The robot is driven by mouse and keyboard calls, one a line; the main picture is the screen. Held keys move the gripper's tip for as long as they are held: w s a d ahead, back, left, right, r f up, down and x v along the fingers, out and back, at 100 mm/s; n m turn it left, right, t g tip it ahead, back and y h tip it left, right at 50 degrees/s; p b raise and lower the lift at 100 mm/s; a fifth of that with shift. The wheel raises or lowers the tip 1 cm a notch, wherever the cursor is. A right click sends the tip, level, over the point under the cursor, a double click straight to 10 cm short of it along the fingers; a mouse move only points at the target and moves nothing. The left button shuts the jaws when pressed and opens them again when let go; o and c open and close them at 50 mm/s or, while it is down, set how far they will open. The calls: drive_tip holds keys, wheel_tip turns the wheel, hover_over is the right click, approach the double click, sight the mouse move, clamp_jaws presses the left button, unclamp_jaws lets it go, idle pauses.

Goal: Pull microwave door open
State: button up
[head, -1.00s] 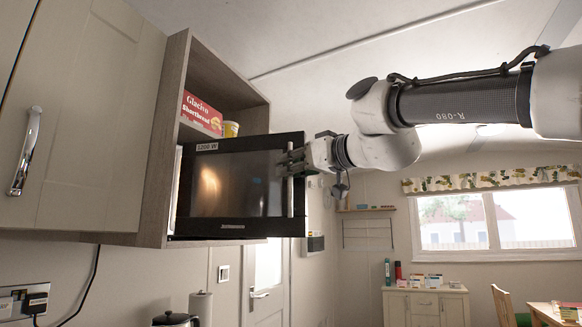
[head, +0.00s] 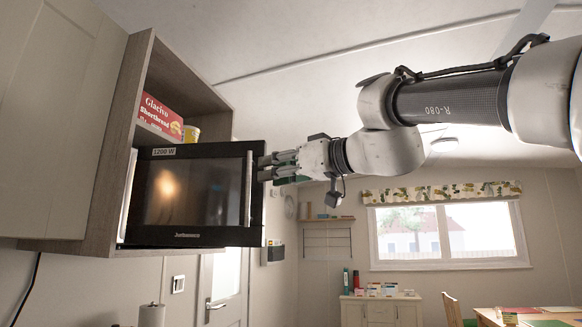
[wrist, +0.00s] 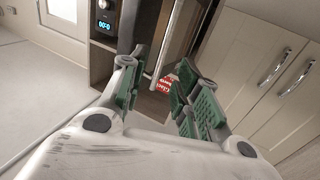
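The black microwave door (head: 212,215) stands swung partly out from the cabinet, its right side reaching past the cabinet wall. Its upright silver handle (head: 248,190) is on the door's right side. In the wrist view the handle (wrist: 164,42) and the dark door, seen nearly edge-on, are beyond the fingers, and the microwave's lit display panel (wrist: 105,22) is exposed beside them. My gripper (head: 268,168) is just right of the handle in the head view. In the wrist view my gripper (wrist: 158,92) has its green-padded fingers spread, with nothing held between them.
A red shortbread box (head: 162,114) and a yellow tub (head: 191,134) sit on the shelf above the microwave. The wooden cabinet (head: 112,160) surrounds the microwave. Open room lies right of the door, toward the window (head: 446,234).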

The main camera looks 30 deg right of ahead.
drive_tip(key=shift+v, duration=2)
drive_tip(key=shift+s+a+r, duration=0.1)
